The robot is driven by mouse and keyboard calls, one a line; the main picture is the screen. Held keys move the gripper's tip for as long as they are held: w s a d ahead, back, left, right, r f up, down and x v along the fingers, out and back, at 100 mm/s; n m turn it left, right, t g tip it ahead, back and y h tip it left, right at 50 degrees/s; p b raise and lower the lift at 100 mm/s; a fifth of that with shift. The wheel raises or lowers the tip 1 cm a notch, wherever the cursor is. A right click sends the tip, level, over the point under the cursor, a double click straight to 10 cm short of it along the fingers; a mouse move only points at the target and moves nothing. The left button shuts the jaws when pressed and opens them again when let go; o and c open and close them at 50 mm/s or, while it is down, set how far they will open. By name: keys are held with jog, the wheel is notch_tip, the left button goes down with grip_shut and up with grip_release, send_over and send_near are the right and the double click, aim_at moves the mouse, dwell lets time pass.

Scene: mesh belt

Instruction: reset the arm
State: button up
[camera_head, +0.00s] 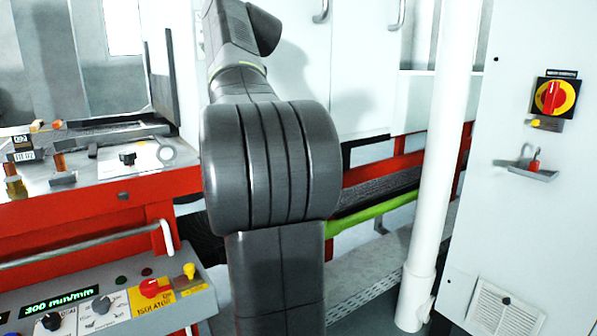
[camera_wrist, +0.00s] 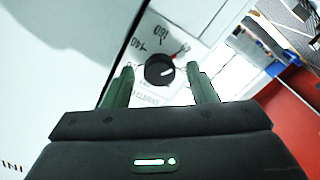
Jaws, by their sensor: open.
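My gripper (camera_wrist: 160,87) is in the wrist view, with its two dark green fingers apart and nothing between them. I cannot tell whether the fingers touch the panel. In the head view my dark grey arm (camera_head: 270,165) rises through the middle of the picture and bends away toward the back; my gripper is hidden there.
At left stands a red machine (camera_head: 110,198) with a metal top and a control box (camera_head: 110,305) in front. A white vertical pipe (camera_head: 445,150) stands right of my arm. At far right is a white cabinet (camera_head: 540,220) with a red and yellow rotary switch (camera_head: 554,97).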

jog(key=shift+m+p, duration=2.3)
jog(key=shift+m, duration=2.5)
